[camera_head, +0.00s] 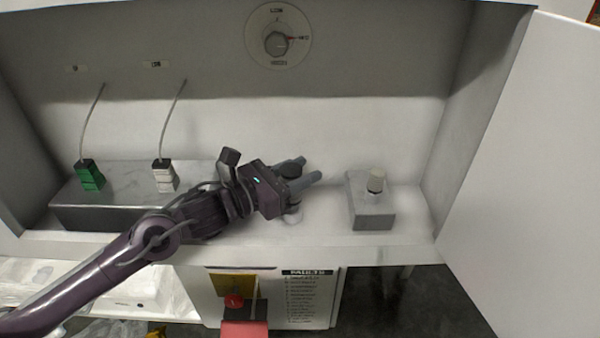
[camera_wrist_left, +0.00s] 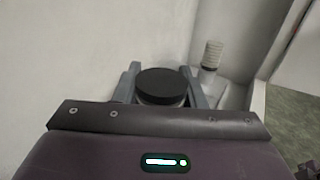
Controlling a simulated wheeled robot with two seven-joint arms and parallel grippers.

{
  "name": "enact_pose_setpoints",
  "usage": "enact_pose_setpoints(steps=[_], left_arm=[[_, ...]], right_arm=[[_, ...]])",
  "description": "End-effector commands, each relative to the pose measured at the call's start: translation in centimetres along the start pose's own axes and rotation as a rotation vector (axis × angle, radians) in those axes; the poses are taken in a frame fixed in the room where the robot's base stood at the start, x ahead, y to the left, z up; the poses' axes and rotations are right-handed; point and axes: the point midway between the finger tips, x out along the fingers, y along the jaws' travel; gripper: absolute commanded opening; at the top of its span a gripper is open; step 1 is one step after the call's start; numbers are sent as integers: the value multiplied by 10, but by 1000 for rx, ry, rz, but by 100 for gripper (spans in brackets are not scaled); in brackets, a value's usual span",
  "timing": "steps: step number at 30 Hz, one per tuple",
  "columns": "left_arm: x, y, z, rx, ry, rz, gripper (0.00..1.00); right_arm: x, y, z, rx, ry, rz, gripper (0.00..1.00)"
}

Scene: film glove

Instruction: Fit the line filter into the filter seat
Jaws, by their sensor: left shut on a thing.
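My left gripper (camera_head: 309,169) is shut on a dark-capped cylinder, which I take to be the line filter (camera_head: 292,169), above the cabinet shelf. In the left wrist view, the round black cap of the line filter (camera_wrist_left: 162,80) sits between the two grey fingers, with a lighter body under it. A pale round part (camera_head: 292,217) shows on the shelf just below the gripper; I cannot tell whether it is the filter seat or touches the filter. My right gripper is not in view.
A grey block (camera_head: 373,216) with an upright cream ribbed cylinder (camera_head: 376,180) stands to the right. A long grey block (camera_head: 120,192) with green (camera_head: 91,176) and white (camera_head: 163,176) cabled connectors stands to the left. A dial (camera_head: 277,43) is on the back wall; an open door (camera_head: 525,170) is at right.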

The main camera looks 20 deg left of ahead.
Motion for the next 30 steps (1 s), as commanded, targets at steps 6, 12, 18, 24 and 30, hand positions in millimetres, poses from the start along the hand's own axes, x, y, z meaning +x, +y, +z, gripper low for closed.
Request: enact_pose_setpoints(steps=[6, 12, 18, 24, 30], left_arm=[[0, 0, 0, 1, 0, 0, 14], [0, 0, 0, 1, -1, 0, 14], [0, 0, 0, 0, -1, 0, 14], [0, 0, 0, -1, -1, -1, 14], [0, 0, 1, -3, -1, -2, 14]], right_arm=[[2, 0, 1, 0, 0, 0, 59], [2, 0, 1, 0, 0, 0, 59], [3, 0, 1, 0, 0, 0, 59], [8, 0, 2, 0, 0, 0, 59], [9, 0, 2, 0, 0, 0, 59]])
